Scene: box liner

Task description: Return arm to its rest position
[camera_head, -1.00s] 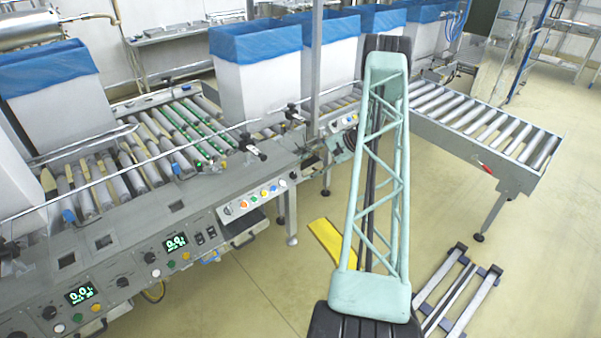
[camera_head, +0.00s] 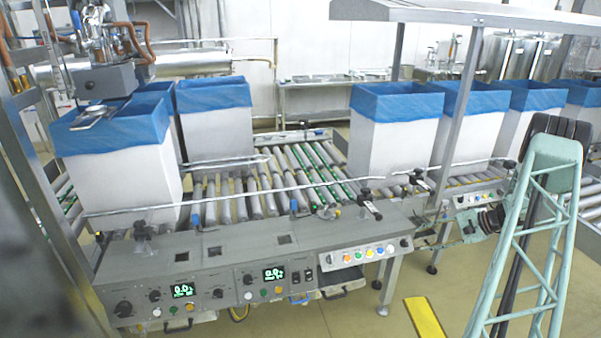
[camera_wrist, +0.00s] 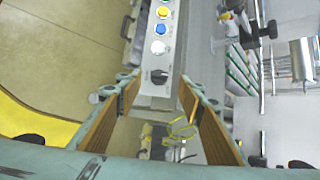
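My arm's pale teal lattice link (camera_head: 530,230) rises along the right side of the head view, partly in front of the conveyor line. The conveyor's control panel (camera_wrist: 160,60), with coloured buttons and a black knob, shows beyond and between the fingertips. The distance from the fingers to the panel is hard to tell.
White boxes with blue liners stand along the roller conveyor (camera_head: 262,185), including one at left (camera_head: 125,180) and one at centre (camera_head: 390,150). A metal post (camera_head: 460,110) rises between boxes. A yellow floor strip (camera_head: 424,318) lies on open floor.

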